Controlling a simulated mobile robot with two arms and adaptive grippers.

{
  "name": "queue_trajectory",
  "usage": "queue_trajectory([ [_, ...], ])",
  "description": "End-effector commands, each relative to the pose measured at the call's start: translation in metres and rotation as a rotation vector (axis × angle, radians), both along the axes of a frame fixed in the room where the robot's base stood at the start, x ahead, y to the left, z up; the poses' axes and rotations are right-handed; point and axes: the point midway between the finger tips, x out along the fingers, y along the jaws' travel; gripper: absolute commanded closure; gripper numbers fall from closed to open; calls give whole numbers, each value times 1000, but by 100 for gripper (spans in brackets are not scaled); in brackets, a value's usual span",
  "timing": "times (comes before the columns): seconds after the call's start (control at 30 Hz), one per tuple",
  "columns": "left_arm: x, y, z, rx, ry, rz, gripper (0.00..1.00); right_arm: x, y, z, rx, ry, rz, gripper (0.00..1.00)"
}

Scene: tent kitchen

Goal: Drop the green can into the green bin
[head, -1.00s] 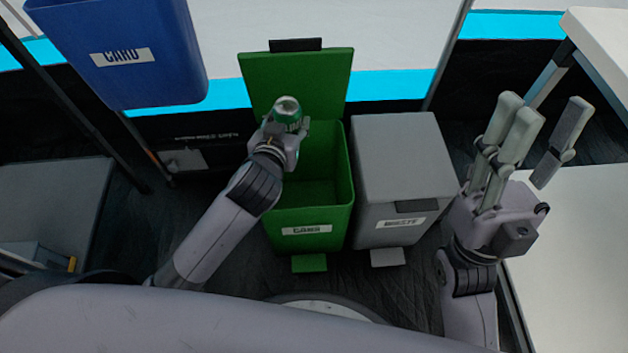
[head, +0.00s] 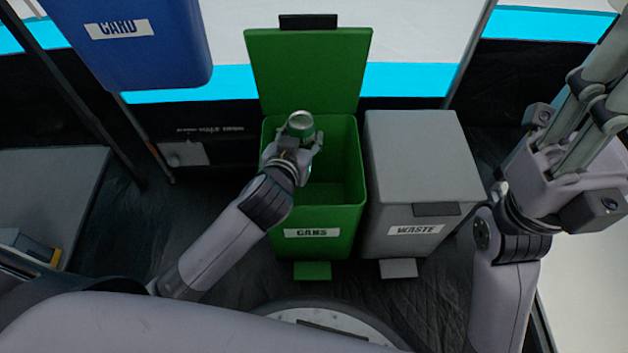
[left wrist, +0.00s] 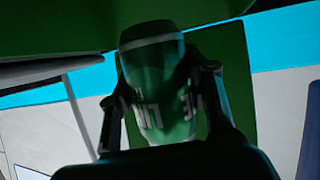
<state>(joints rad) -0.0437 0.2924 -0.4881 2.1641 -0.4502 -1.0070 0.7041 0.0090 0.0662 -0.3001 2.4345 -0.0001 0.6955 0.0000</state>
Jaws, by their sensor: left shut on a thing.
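The green can (head: 301,124) is held upright in my left gripper (head: 299,145), over the opening of the green bin. In the left wrist view the can (left wrist: 158,85) sits between both fingers, with pale lettering on its side. The green bin (head: 318,247), labelled CANS, stands on the floor with its lid (head: 308,70) raised at the back. Its inside shows empty where visible; my left gripper hides part of the left side. My right gripper (head: 607,75) is at the right edge, away from the bin, with its fingertips cut off.
A closed grey bin (head: 418,180) labelled WASTE stands close to the right of the green bin. A blue CARD bin (head: 140,60) hangs at the upper left. A grey box-like surface (head: 50,190) is at the left, and a white tabletop (head: 590,270) at the right.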

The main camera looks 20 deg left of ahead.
Motion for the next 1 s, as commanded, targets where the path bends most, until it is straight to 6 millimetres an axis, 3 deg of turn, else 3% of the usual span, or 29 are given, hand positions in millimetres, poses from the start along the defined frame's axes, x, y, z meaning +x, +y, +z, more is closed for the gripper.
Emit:
queue_trajectory([
  [0.23,0,0,0,0,-1,0,67,0,0,1,-1,-1,0,60],
  [0.27,0,0,0,0,-1,0,53,0,0,1,-1,-1,0,60],
  [0.6,0,0,0,0,-1,0,31,0,0,1,-1,-1,0,60],
  [1.0,-9,-1,3,-1,0,-1,31,1,0,0,1,1,0,60],
])
